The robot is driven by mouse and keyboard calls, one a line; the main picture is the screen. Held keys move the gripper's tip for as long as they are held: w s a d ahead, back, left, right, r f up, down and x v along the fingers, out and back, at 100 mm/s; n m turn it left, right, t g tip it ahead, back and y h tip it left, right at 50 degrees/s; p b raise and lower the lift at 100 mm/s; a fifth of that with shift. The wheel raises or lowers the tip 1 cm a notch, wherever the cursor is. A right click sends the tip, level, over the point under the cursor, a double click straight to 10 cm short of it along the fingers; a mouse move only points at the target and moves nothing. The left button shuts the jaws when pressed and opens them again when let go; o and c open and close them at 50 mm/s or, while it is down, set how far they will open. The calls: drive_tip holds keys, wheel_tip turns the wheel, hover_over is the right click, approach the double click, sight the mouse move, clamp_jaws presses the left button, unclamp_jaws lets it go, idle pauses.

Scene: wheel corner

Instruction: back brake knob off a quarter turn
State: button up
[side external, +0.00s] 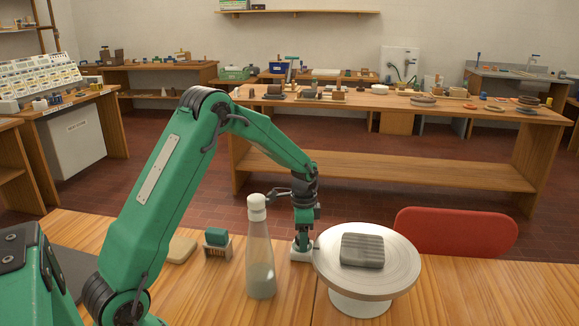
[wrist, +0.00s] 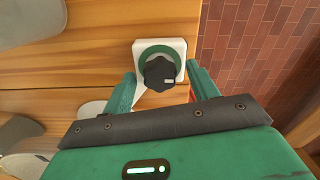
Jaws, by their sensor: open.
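The brake knob (wrist: 160,73) is black and lobed. It sits on a green ring on a white square base (wrist: 176,46), near the table edge. In the side view the white base (side external: 301,254) stands left of the wheel, and my gripper mostly hides the knob. My gripper (wrist: 161,76) is above the knob with its two green fingers apart, one on each side. I cannot tell if either finger touches it. In the side view my gripper (side external: 304,236) points down. The round pale wheel (side external: 394,279) carries a grey ridged block (side external: 362,250).
A clear bottle with a white cap (side external: 260,252) stands close left of my gripper. Further left are a small holder with a green block (side external: 217,243) and a beige pad (side external: 181,249). A red chair back (side external: 455,232) is beyond the table edge. The table's right front is clear.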

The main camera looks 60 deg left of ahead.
drive_tip(key=c, duration=1)
drive_tip(key=shift+n, duration=0.5)
drive_tip(key=n, duration=0.3)
drive_tip(key=shift+n, duration=0.3)
drive_tip(key=n, duration=0.4)
drive_tip(key=shift+n, duration=0.3)
drive_tip(key=n, duration=0.9)
drive_tip(key=shift+f+n, duration=0.1)
drive_tip(key=shift+n, duration=0.2)
